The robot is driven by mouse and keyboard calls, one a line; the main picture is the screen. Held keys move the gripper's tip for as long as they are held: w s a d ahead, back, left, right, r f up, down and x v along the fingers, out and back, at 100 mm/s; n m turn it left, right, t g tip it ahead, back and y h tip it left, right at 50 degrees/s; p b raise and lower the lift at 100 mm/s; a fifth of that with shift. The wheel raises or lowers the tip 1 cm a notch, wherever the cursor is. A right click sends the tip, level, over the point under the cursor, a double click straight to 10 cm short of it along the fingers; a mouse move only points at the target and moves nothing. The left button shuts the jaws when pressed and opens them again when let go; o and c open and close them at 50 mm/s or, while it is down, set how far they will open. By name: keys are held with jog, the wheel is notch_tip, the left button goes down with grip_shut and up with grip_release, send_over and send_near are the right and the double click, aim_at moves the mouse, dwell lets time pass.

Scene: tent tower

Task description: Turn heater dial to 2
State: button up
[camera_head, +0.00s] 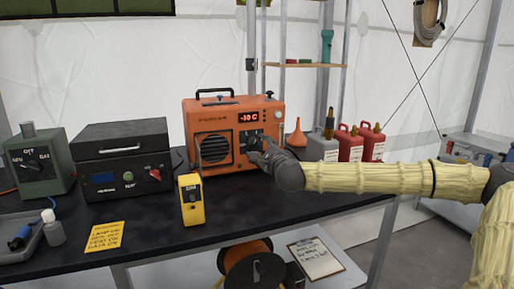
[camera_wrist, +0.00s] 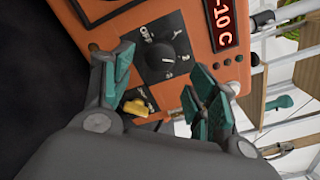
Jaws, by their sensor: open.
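The orange heater (camera_head: 211,115) stands on the black table, its red display reading -10 C. In the wrist view, the heater's front panel (camera_wrist: 196,40) fills the upper middle. Its black round dial (camera_wrist: 165,57) sits on a dark plate with OFF and number marks around it. I cannot tell clearly which mark the dial points to. My gripper (camera_head: 257,147) is at the heater's front and hides the dial in the head view. In the wrist view, my open gripper (camera_wrist: 162,92) has its fingers on either side of the dial's lower area, with nothing between them.
A yellow control (camera_wrist: 137,107) is below the dial, near the left finger. Left of the heater are a black box (camera_head: 122,160), a green box (camera_head: 38,165) and a yellow meter (camera_head: 191,200). An orange funnel (camera_head: 298,136) and red bottles (camera_head: 372,143) stand to the right.

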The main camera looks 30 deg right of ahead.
jog(key=v, duration=0.7)
dwell(0.6)
